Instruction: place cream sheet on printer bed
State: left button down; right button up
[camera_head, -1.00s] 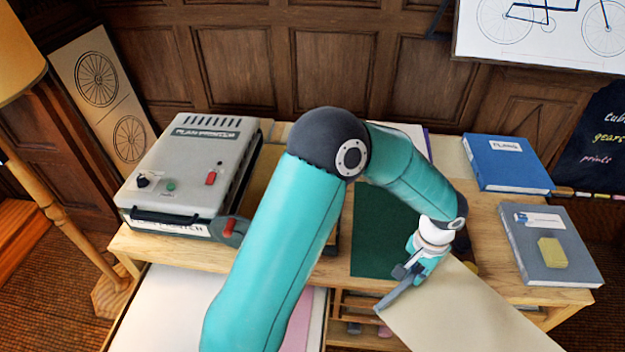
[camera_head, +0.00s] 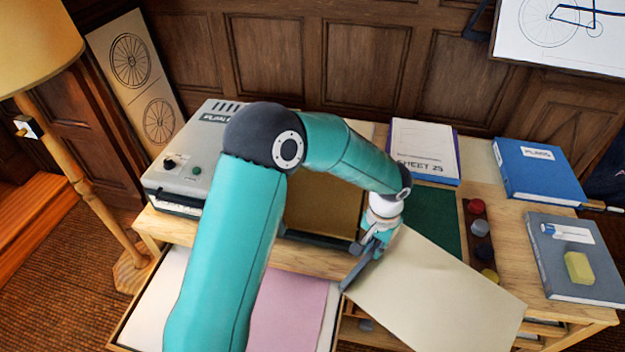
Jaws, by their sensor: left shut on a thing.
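The cream sheet (camera_head: 435,290) is held at its left corner by my left gripper (camera_head: 360,266), whose grey fingers are shut on it. The sheet slants down to the right in front of the desk, over its front edge and shelves. The grey plan printer (camera_head: 180,178) stands at the left of the desk, partly hidden behind my left arm. A tan flat panel with a dark front bar, which looks like the printer bed (camera_head: 322,212), lies right of the printer, left of the gripper. My arm covers part of it. My right gripper is not in view.
An open drawer with a pink sheet (camera_head: 290,312) and a white sheet (camera_head: 165,296) lies below the desk front. A green mat (camera_head: 433,215), small coloured pots (camera_head: 480,228), a blue binder (camera_head: 538,170) and a grey book (camera_head: 560,280) are to the right. A lamp (camera_head: 75,170) stands left.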

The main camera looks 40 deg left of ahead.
pick_arm(q)
jog(key=shift+a, duration=0.1)
jog(key=shift+w+a+n, duration=0.2)
jog(key=shift+a+n, duration=0.1)
jog(key=shift+n, duration=0.1)
jog(key=w+a+r+n+b, duration=0.2)
jog(key=a+r+n+b, duration=0.25)
jog(key=a+n, duration=0.7)
jog(key=w+a+r+n+b, duration=0.1)
jog(key=a+r+n+b, duration=0.35)
jog(key=a+n, duration=0.75)
send_over(306, 216)
jog(key=shift+m, duration=0.25)
notch_tip(306, 216, down, 15)
jog(key=shift+f, duration=0.1)
jog(key=shift+f+p, duration=0.5)
jog(key=shift+f, duration=2)
jog(key=shift+d, duration=0.1)
